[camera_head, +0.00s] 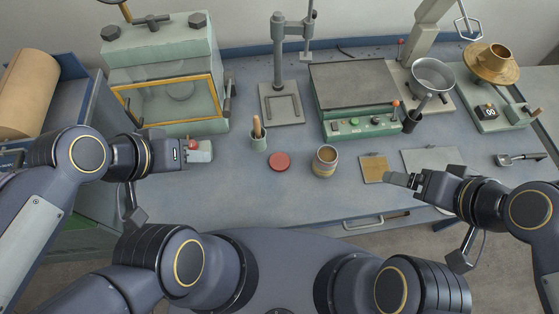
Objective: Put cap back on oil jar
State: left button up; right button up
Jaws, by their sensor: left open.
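The oil jar (325,162) stands upright and uncapped on the bench, in front of the green machine. It is a small brownish jar with a light band, and its round mouth faces up. The red round cap (279,162) lies flat on the bench just left of the jar, apart from it. My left gripper (206,151) is open, well left of the cap, with a small reddish spot at its fingers that I cannot identify. My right gripper (392,180) is to the right of the jar, over the bench's front area; its finger gap cannot be made out.
A tan square plate (374,169) lies between jar and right gripper. A glass-fronted cabinet (168,99), a press stand (281,103) and a green machine (360,123) line the back.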

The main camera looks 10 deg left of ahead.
aim_at(325, 162)
jog(key=z, duration=1.7)
jog(key=k+j, duration=0.1)
jog(key=k, duration=0.95)
